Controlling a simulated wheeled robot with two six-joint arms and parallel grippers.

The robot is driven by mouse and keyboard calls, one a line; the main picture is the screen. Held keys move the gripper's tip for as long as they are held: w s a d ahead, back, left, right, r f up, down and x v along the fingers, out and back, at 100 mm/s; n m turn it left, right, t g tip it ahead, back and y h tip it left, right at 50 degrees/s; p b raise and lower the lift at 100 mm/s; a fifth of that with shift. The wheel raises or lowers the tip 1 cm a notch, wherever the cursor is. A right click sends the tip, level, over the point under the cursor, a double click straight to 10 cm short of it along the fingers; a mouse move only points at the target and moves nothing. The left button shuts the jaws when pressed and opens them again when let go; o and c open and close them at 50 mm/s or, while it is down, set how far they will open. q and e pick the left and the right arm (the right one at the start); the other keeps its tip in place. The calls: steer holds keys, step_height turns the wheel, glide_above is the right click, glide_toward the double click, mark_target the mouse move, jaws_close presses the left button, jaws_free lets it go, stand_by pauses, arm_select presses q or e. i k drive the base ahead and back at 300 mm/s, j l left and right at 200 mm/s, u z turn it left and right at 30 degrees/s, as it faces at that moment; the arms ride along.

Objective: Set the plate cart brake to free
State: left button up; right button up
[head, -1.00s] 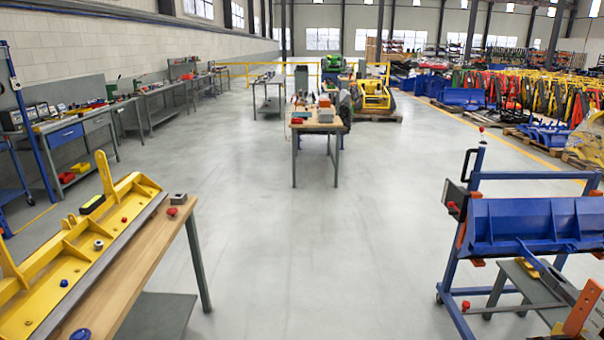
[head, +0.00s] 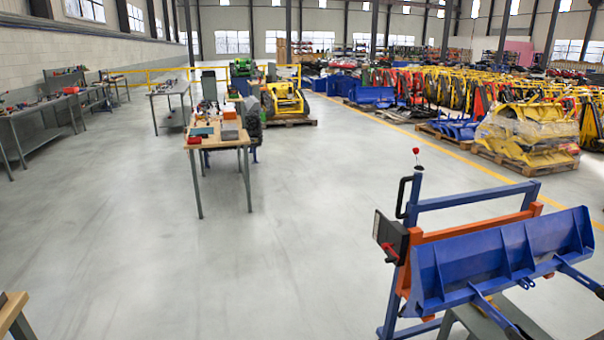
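A wheeled cart with a blue frame (head: 468,199) stands at the lower right of the head view. It carries a long blue ribbed plate (head: 505,258) against an orange crossbar. A black box (head: 391,236) with a red lever (head: 390,253) is on its left post, beside a black loop handle (head: 404,197). A red knob (head: 416,151) on a thin stem stands above that post. I cannot tell which of these is the brake or how it is set. Neither of my grippers is in view.
A wooden-topped workbench (head: 215,133) with tools stands ahead, left of centre. A table corner (head: 12,309) shows at the lower left. Wrapped yellow parts (head: 530,140) lie on a pallet at right. The grey floor (head: 270,260) between is clear.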

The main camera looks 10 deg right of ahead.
mark_target(415, 150)
steer(key=i+l+z, duration=0.15)
steer(key=i+l, duration=0.2)
steer(key=i+l+z, duration=0.15)
steer(key=i, duration=0.4)
steer(key=i+l+z, duration=0.15)
steer(key=i+l, duration=0.2)
steer(key=i+l+z, duration=0.15)
steer(key=i, duration=0.45)
steer(key=i+l+z, duration=0.2)
steer(key=i+l, duration=0.15)
steer(key=i, duration=0.2)
